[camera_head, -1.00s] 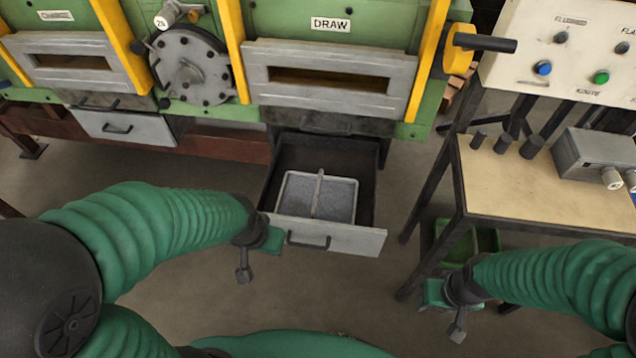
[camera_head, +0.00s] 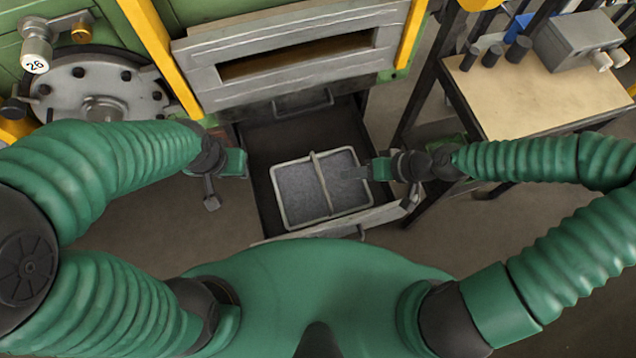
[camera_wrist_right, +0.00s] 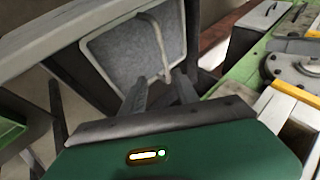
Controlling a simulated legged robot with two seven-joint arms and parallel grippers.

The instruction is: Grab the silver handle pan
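The pan (camera_head: 290,198) is a shallow grey tray with a light rim and an arched silver handle (camera_head: 322,182) across its middle. It sits in the open drawer (camera_head: 262,205) below the furnace. My right gripper (camera_head: 348,173) reaches over the pan's right side, with its fingers pointing left towards the handle. In the right wrist view its two fingers (camera_wrist_right: 160,92) are apart, and the handle (camera_wrist_right: 155,45) shows just beyond their tips, not clearly between them. My left gripper (camera_head: 234,163) hangs by the drawer's left side; its fingers cannot be made out.
The furnace front with its slotted door (camera_head: 300,55) stands behind the drawer. A wooden-topped table (camera_head: 525,95) with dark cylinders and a grey box (camera_head: 575,40) is at the right. The drawer's front panel (camera_head: 385,214) lies close below my right gripper.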

